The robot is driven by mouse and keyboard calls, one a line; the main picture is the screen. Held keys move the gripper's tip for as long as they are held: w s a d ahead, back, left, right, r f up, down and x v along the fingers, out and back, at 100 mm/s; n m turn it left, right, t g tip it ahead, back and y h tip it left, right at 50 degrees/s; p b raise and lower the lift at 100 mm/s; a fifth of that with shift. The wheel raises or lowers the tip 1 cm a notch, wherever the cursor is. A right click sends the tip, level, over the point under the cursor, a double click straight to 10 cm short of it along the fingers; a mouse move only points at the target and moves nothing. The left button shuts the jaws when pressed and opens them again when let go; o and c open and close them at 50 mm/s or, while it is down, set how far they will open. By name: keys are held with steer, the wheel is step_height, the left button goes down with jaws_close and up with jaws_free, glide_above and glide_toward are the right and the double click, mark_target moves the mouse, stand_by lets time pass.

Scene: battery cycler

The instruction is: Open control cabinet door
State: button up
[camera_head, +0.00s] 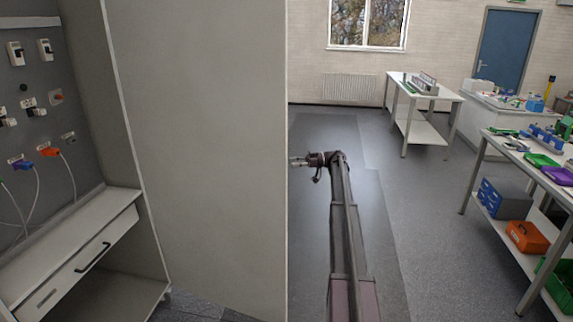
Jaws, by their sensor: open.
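A large plain light-grey panel (200,130) stands upright in the left half of the camera_head view. I cannot tell whether it is the control cabinet door or a cabinet side wall; no handle shows on it. My gripper (293,161) is at the end of my outstretched arm, just right of the panel's right edge in the picture, pointing left. It is open, with nothing visible between its fingers. I cannot tell its depth from the panel or whether they touch.
Left of the panel, a dark board (30,110) carries switches and cabled plugs above a drawer (75,265) with a black handle. On the right stand a bench (500,165) with bins and a white table (425,92). The grey floor (400,220) between is clear.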

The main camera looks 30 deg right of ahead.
steer(key=v, duration=0.7)
steer(key=shift+a, duration=0.15)
